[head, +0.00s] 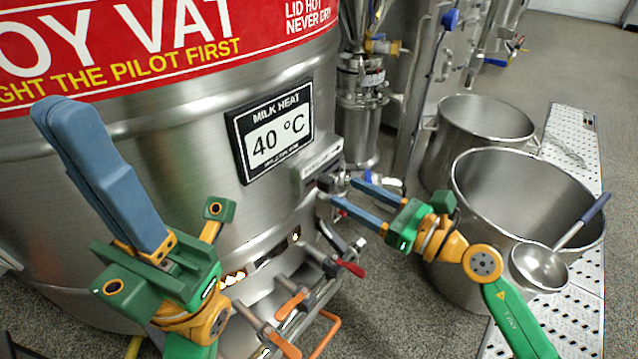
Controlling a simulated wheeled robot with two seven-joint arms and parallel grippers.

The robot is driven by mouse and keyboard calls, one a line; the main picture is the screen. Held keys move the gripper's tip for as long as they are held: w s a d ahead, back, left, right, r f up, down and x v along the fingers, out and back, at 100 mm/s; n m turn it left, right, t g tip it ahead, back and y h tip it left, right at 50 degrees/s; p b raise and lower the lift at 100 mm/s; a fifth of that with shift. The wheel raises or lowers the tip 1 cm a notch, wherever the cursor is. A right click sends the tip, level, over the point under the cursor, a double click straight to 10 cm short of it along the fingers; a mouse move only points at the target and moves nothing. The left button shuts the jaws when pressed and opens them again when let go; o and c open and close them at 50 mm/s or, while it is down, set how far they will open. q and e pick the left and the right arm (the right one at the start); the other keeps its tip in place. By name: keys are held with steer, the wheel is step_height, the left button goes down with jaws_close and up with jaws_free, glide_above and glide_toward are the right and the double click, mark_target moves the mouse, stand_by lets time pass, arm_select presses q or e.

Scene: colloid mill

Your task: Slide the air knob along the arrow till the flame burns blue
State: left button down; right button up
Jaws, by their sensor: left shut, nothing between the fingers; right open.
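The steel vat (150,160) fills the left and middle of the head view. A yellow-white flame glow (233,279) shows through openings low on the vat; no blue shows there. Below it, levers with orange handles (290,305) and a red handle (350,268) stick out. I cannot tell which part is the air knob, and I see no arrow. My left gripper (62,112) is shut and empty, raised in front of the vat's left side. My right gripper (341,192) is open, its fingertips close to metal fittings on the vat's right side; contact is unclear.
A sign (270,130) reading 40 °C is on the vat. Open floor lies at the upper right.

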mark_target(332, 184)
steer(key=b+x, duration=0.1)
steer(key=x, duration=0.3)
steer(key=shift+w+a, duration=0.25)
steer(key=shift+a, duration=0.05)
jaws_close()
stand_by(1.1)
